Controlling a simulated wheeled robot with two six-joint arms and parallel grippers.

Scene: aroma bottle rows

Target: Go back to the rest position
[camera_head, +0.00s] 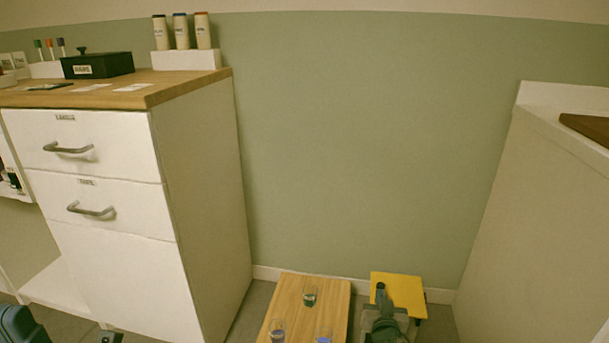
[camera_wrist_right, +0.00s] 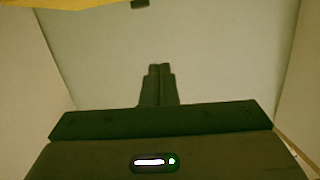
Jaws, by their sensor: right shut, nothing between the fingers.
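My right gripper (camera_head: 381,290) shows at the bottom of the head view, in front of a yellow board or stool top (camera_head: 412,284). In the right wrist view its two fingers (camera_wrist_right: 160,68) are together, with nothing between them. A low wooden table (camera_head: 327,290) stands just left of it, apart from the gripper. Small glass bottles with dark or purple contents stand on this table, such as one near its middle (camera_head: 309,296). Dark parts at the bottom left corner of the head view seem to be of my left arm; its fingertips cannot be made out.
A white cabinet (camera_head: 204,200) with drawers stands at the left, bearing a black box (camera_head: 97,66) and three capped bottles in a white holder (camera_head: 186,60). A white counter (camera_head: 545,200) bounds the right side. The green wall between them is bare.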

